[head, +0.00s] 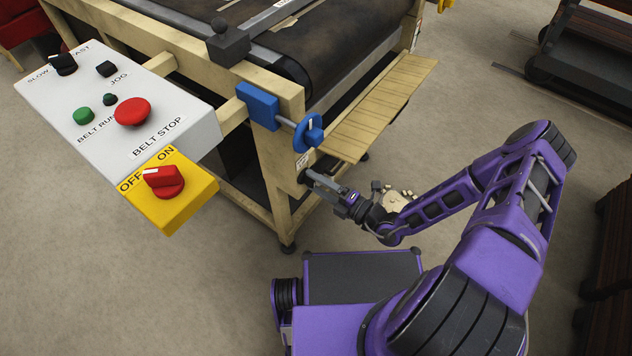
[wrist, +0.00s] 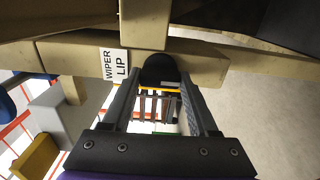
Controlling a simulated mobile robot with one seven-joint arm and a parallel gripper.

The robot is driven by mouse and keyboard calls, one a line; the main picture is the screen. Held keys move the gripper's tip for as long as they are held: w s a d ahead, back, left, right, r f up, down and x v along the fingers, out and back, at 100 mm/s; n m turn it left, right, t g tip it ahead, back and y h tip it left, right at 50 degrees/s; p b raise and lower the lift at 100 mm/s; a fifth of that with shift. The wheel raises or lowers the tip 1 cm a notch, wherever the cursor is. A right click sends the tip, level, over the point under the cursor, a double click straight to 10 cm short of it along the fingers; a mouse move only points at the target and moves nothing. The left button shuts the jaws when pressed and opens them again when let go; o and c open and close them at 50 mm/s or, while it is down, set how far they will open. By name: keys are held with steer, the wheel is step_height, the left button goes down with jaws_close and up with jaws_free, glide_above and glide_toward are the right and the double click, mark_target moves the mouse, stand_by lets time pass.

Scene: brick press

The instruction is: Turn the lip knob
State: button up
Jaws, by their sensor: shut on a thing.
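The lip knob (wrist: 160,70) is a black rounded piece on the cream frame, just right of a white label (wrist: 116,64) reading WIPER LIP. My gripper (wrist: 160,85) has one finger on each side of the knob and is shut on it. In the head view my gripper (head: 318,180) reaches left to the lower corner of the frame. The dark knob (head: 303,177) shows at its tips there, small and partly covered. Which way the knob points cannot be told.
A blue handwheel (head: 308,131) sits just above my gripper. A slatted wooden shelf (head: 385,105) juts out to the right. A white control box (head: 115,105) and a yellow box with a red OFF/ON switch (head: 165,183) are at the left. The floor (head: 150,290) is clear at lower left.

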stand_by(0.4)
steer(key=o, duration=1.4)
steer(key=v, duration=1.7)
steer(key=shift+s+d+p, duration=0.2)
steer(key=shift+p, duration=0.1)
